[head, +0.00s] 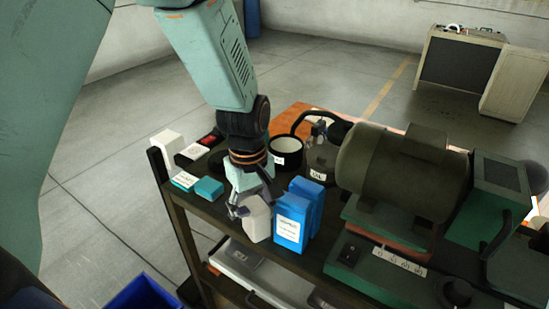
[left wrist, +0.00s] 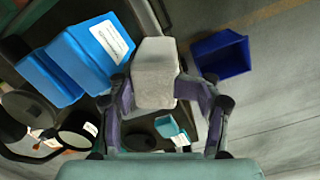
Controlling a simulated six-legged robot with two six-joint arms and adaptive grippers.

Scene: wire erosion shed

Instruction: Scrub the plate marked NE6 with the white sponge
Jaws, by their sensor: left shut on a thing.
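My left gripper (head: 243,208) is shut on a whitish block, which looks like the white sponge (head: 258,220), at the near edge of the dark cart top. In the left wrist view the sponge (left wrist: 156,72) sits between the two fingers (left wrist: 168,95). I cannot tell whether it touches the cart top. I cannot make out the marking NE6 on any thing, so I cannot pick out the plate. A dark round thing (left wrist: 28,108) lies partly cut off at the left of the wrist view. My right gripper is not in view.
Blue cartons (head: 291,218) stand just right of the sponge. Behind are a labelled pot (head: 286,150) and a big motor machine (head: 385,165). Teal boxes (head: 208,187) and a white carton (head: 166,146) stand left. A blue bin (head: 143,294) is on the floor.

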